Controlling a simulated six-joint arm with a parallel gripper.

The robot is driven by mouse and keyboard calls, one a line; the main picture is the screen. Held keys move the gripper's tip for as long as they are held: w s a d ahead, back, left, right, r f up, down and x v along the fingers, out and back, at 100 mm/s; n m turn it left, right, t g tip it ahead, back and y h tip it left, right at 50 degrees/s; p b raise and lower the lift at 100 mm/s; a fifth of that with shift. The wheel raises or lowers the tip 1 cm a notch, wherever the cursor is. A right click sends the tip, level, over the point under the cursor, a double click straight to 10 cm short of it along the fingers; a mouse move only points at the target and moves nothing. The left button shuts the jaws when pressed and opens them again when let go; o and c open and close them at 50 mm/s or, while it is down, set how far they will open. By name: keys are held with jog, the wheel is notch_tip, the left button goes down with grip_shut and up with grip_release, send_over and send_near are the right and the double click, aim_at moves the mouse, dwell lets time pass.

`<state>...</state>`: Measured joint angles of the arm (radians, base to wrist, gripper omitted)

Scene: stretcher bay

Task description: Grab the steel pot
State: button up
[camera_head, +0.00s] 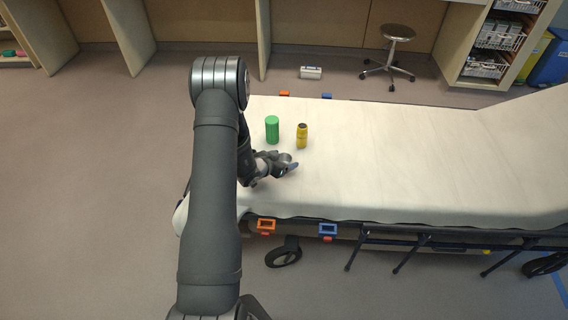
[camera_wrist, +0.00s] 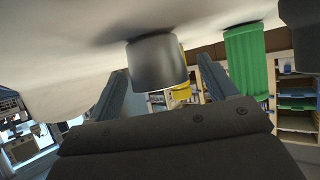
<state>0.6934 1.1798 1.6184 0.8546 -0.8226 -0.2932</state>
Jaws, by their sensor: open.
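The steel pot (camera_wrist: 158,64) is a plain dark-grey cylinder in the wrist view, which sees the scene upside down. It stands on the pale stretcher sheet. My gripper (camera_wrist: 163,66) is open, one finger to each side of the pot in that picture. I cannot tell whether the pot is fully between the fingertips or just beyond them. In the head view my gripper (camera_head: 288,165) is low over the near left part of the stretcher, and the pot cannot be made out clearly beside it.
A green ribbed can (camera_head: 272,130) and a yellow bottle (camera_head: 302,136) stand just behind my gripper on the stretcher (camera_head: 400,160). A dark object (camera_wrist: 302,30) shows at the wrist view's right edge. The sheet to the right is clear. A stool (camera_head: 392,50) stands beyond.

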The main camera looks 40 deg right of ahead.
jog(key=shift+d+f, duration=0.2)
jog(key=shift+d, duration=0.15)
jog(key=shift+c, duration=0.4)
jog(key=c, duration=0.9)
jog(key=shift+c, duration=0.3)
jog(key=shift+r, duration=0.2)
